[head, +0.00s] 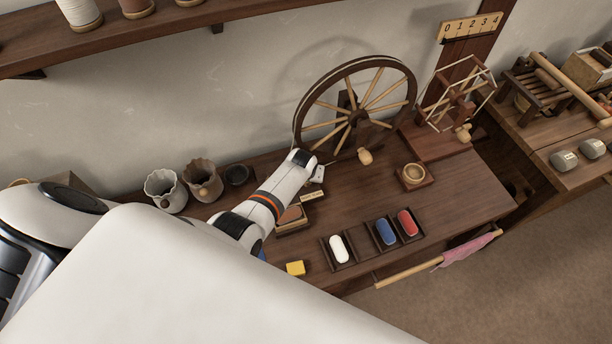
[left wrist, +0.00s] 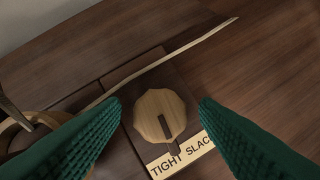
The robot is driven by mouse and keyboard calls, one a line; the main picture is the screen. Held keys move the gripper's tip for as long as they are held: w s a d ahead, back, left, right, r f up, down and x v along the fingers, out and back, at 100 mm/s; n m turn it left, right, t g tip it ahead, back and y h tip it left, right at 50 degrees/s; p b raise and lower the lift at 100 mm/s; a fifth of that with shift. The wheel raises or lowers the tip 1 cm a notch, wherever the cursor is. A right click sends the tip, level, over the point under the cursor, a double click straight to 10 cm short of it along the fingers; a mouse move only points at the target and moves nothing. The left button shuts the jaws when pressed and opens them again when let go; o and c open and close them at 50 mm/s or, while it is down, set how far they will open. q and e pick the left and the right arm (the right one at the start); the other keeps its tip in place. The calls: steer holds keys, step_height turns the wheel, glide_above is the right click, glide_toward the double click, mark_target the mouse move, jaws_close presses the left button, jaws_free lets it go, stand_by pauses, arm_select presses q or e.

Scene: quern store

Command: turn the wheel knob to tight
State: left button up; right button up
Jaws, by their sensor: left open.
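The wheel knob (left wrist: 158,108), a pale faceted wooden disc with a dark slot, sits on a dark wood block in the left wrist view. A pale plate (left wrist: 182,154) below it reads TIGHT on the left and SLAC, cut off, on the right. The knob's pointed edge faces the plate near the middle, between the words. My left gripper (left wrist: 160,104) is open, its green fingers on either side of the knob with gaps. In the head view my left wrist hides the knob; the plate (head: 313,195) shows just below. The spinning wheel (head: 355,110) stands behind. My right gripper is not in view.
Grey pots (head: 165,190) stand left.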

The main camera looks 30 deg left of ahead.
arm_select(q)
steer(key=shift+s+d+r+p, duration=0.1)
steer(key=shift+s+r+p, duration=0.15)
steer(key=shift+r, duration=0.35)
steer(key=p+v, duration=0.2)
steer(key=v, duration=0.8)
steer(key=shift+s+r, duration=0.2)
steer(key=shift+r, duration=0.1)
